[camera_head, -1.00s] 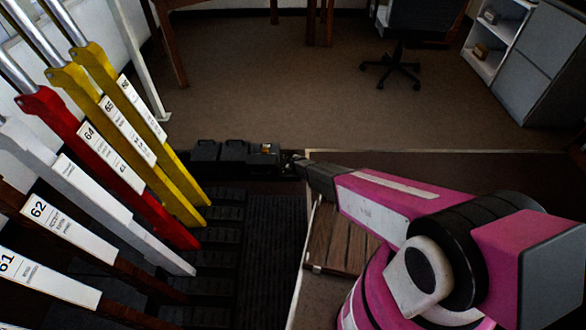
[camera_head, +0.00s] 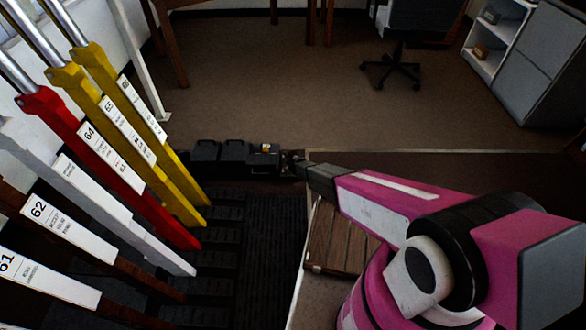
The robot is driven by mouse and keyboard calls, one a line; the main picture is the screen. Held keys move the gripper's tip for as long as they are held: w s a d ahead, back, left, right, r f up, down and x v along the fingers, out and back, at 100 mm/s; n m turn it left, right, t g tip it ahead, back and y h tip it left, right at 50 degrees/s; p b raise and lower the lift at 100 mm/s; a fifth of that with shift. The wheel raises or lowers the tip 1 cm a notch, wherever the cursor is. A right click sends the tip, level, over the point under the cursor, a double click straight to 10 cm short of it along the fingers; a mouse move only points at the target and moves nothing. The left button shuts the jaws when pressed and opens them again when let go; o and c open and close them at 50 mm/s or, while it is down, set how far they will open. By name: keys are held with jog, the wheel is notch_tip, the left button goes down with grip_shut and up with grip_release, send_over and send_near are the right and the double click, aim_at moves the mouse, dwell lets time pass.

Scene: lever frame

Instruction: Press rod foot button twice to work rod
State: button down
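My gripper (camera_head: 290,163) is at the end of my pink arm, near the middle of the view. It is small and dark, and its fingers cannot be made out. It points left at a row of black box-like blocks on the floor behind the levers. The nearest black block (camera_head: 264,160) has a small orange-and-white mark on top and sits at or just beside my gripper tip. I cannot tell whether they touch. Which part is the rod foot button is not clear from this view.
Tall levers stand at the left: yellow (camera_head: 140,130), red (camera_head: 110,165), white (camera_head: 95,195) and brown ones (camera_head: 70,235) with number plates. A dark slotted floor frame (camera_head: 215,250) lies beside them. A wooden slatted panel (camera_head: 340,240) lies under my arm. Brown carpet behind is open.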

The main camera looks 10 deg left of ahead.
jog(key=shift+f, duration=0.7)
dwell(0.6)
jog(key=shift+r, duration=1.25)
jog(key=shift+r, duration=2.5)
